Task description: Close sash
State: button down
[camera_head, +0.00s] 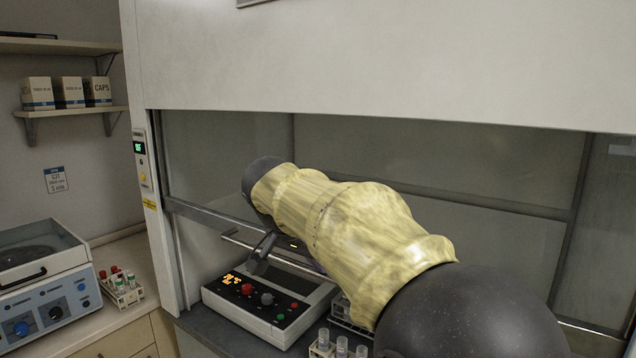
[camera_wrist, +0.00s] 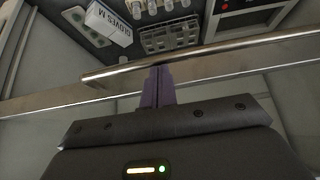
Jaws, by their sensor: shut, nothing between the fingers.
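The fume hood's sash is a glass panel with a grey lower rail (camera_head: 205,213), part way up, with the device below it in view. A metal handle bar (camera_head: 238,240) runs along its front; it also crosses the wrist view (camera_wrist: 220,55). My gripper (camera_wrist: 158,72) has its purple fingers shut together and empty. Their tips meet the bar in the wrist view, left of its middle; whether they touch it I cannot tell. In the head view my yellow-sleeved arm hides much of the bar and the fingers.
A control box (camera_head: 268,300) with red knobs stands on the hood floor. Vial racks (camera_head: 340,345) stand right of it, partly behind my arm. A glove box (camera_wrist: 108,24) shows in the wrist view. A centrifuge (camera_head: 40,285) and a tube rack (camera_head: 120,290) stand outside at left.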

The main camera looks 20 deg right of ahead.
notch_tip(320, 180, down, 39)
jog(key=b, duration=3.1)
jog(key=shift+s+f, duration=0.15)
jog(key=shift+f, duration=0.1)
jog(key=s+a+r+p, duration=0.1)
jog(key=a+r+p, duration=0.1)
jog(key=r, duration=0.4)
jog(key=s+a+r+p, duration=0.1)
jog(key=r+p, duration=0.2)
jog(key=r, duration=0.4)
jog(key=shift+s+a, duration=0.25)
jog(key=shift+a, duration=0.15)
jog(key=shift+r, duration=0.1)
